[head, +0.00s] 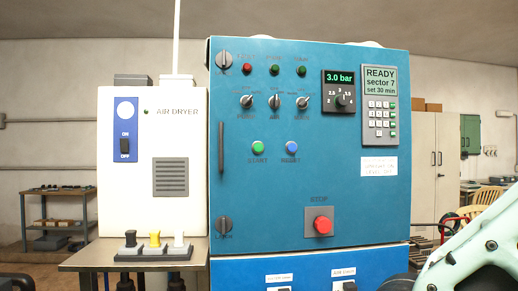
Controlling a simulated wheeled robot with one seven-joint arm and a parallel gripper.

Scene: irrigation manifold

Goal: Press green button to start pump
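The green button (258,147) sits on the front of the blue control cabinet (240,200), left of centre, with a label under it that reads START. A blue button (292,147) is just to its right. A large red stop button (322,225) is lower down on a grey plate. The display (380,80) at the upper right reads READY, sector 7, set 30 min. My gripper is not in view; only a pale green part of my arm shows at the lower right, apart from the green button.
A white air dryer (185,215) stands left of the cabinet. In front of it a small table (90,257) bears a block with black, yellow and white knobs (155,240). Three switches (274,102) and a pressure dial (340,100) are above the buttons. The cabinet's front is unobstructed around the green button.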

